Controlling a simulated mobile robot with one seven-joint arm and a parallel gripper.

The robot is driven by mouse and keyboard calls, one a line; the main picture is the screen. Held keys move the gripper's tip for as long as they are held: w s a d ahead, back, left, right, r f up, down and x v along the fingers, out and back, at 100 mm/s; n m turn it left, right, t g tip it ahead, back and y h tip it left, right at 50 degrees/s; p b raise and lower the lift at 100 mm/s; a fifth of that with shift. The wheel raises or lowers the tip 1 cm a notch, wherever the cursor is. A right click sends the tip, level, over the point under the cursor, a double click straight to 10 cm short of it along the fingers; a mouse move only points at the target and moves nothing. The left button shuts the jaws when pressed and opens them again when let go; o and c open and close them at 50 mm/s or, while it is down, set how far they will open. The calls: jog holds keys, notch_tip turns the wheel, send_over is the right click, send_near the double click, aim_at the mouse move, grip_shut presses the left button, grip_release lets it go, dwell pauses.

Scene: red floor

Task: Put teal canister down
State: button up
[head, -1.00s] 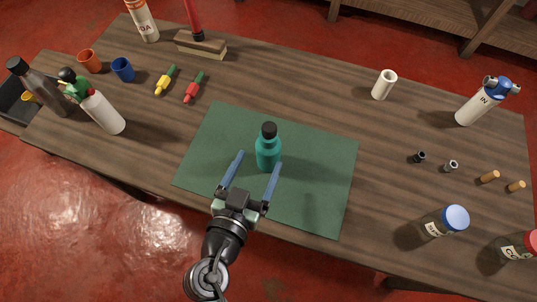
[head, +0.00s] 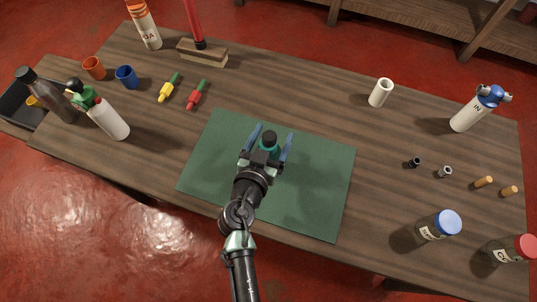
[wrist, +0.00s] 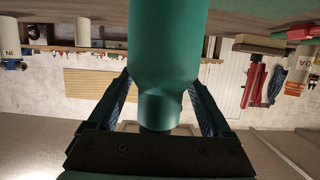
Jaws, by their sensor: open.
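The teal canister (head: 268,145), with a black cap, stands upright on the green mat (head: 322,178), near the mat's upper middle. My gripper (head: 272,131) is open, with one blue finger on each side of the canister. In the wrist view the canister (wrist: 168,45) fills the upper middle, between the two spread fingers (wrist: 163,95). Its narrower neck end points toward the gripper's dark palm. I see no clear contact between the fingers and the canister. The gripper and wrist hide the canister's lower part in the head view.
A white cylinder (head: 380,93) and a blue-topped white bottle (head: 474,112) stand at right. Two lidded jars (head: 438,225) are near the lower right edge. Cups (head: 126,77), screwdriver-like tools (head: 196,95) and bottles are at left. The mat around the canister is clear.

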grip_shut()
dwell(0.4)
